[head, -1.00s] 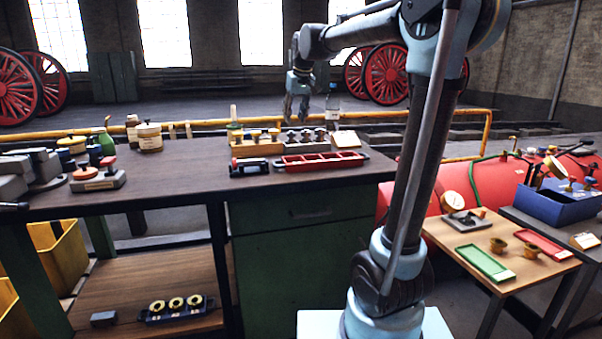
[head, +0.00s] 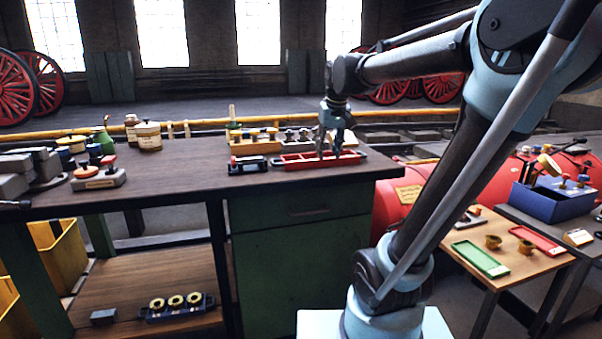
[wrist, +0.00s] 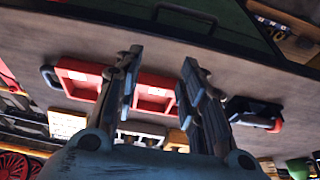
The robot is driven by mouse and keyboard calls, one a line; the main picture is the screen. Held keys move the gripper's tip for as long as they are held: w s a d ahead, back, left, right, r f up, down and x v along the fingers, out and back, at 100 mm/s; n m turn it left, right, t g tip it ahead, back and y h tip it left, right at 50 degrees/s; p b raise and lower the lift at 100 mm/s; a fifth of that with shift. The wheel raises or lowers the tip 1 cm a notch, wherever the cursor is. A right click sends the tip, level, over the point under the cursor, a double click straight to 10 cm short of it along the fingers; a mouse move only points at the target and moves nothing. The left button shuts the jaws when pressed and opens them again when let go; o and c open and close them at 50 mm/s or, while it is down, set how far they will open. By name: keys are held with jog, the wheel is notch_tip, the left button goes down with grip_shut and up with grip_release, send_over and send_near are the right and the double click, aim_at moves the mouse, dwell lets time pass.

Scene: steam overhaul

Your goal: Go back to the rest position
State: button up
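My gripper (head: 330,155) hangs pointing down over the red compartment tray (head: 290,164) on the dark workbench (head: 190,170). In the wrist view my gripper (wrist: 158,62) has its two fingers well apart with nothing held between them. The red tray (wrist: 80,78) shows behind and between the fingers there. I cannot tell how high the fingertips are above the tray. My arm leans to the right from its base and bends back left to the gripper.
A wooden rack (head: 255,142) stands behind the tray, and a black and red item (head: 248,165) lies left of it. On the right, a small table (head: 515,275) holds a green tray (head: 480,258); a blue bin (head: 555,200) stands behind.

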jog(key=s+d+f+m, duration=0.1)
jog(key=s+d+f, duration=0.2)
jog(key=s+f, duration=0.4)
jog(key=s+d+f+m, duration=0.1)
jog(key=s+d+f, duration=0.2)
jog(key=s+f, duration=0.4)
jog(key=s+d+f+m+g+h, duration=0.1)
jog(key=s+d+f, duration=0.3)
jog(key=s+f, duration=0.4)
jog(key=shift+s, duration=0.35)
jog(key=shift+c, duration=0.4)
jog(key=shift+a, duration=0.1)
